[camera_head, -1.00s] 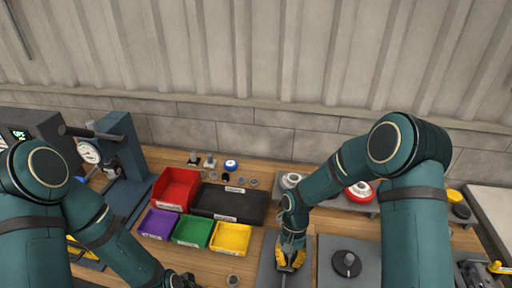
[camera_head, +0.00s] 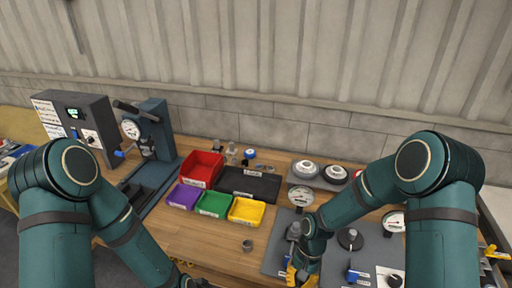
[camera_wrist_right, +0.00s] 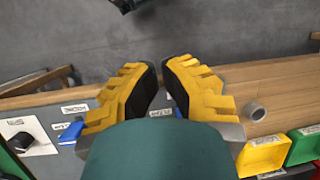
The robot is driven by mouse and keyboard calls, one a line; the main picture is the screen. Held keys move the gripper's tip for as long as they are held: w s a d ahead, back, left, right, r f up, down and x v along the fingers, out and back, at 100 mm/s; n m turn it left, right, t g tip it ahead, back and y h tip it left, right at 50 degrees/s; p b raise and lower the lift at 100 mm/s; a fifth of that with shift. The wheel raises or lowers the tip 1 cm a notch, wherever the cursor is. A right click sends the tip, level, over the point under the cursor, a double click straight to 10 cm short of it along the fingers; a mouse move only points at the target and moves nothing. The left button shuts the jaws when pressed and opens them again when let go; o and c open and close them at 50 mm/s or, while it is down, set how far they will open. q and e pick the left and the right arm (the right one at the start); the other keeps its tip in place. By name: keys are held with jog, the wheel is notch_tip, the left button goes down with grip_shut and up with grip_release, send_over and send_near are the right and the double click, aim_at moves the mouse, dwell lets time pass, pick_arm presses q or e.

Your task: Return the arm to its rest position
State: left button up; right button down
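My right arm (camera_head: 345,212) comes in from the right and bends down to the front of the bench. Its gripper (camera_head: 299,277), with yellow fingers, is at the bottom edge of the head view, by the grey mat. In the right wrist view the gripper (camera_wrist_right: 160,75) has a gap between its black pads and nothing in it; grey floor shows beyond. My left arm (camera_head: 130,240) comes in from the left and bends down to the bottom edge. Only a dark bit of its gripper (camera_head: 184,282) shows there, so its fingers are hidden.
Red (camera_head: 204,168), purple (camera_head: 184,196), green (camera_head: 213,203) and yellow bins (camera_head: 246,211) stand mid-bench beside a black tray (camera_head: 250,186). A small grey ring (camera_head: 247,246) lies in front. A press (camera_head: 158,130) stands left. Gauges and a knob (camera_head: 350,238) are right.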

pick_arm(q)
notch_tip(320, 180, down, 9)
jog(key=b, duration=0.7)
jog(key=shift+w+d, duration=0.2)
jog(key=shift+w, duration=0.15)
pick_arm(e)
jog(key=s+a+f+n+t+y, duration=0.1)
jog(key=s+f+t, duration=0.4)
jog(key=f, duration=0.7)
jog(key=shift+s+a+y, duration=0.35)
jog(key=shift+a+y, duration=0.05)
jog(key=shift+a, duration=0.05)
pick_arm(q)
jog(key=shift+f, duration=0.1)
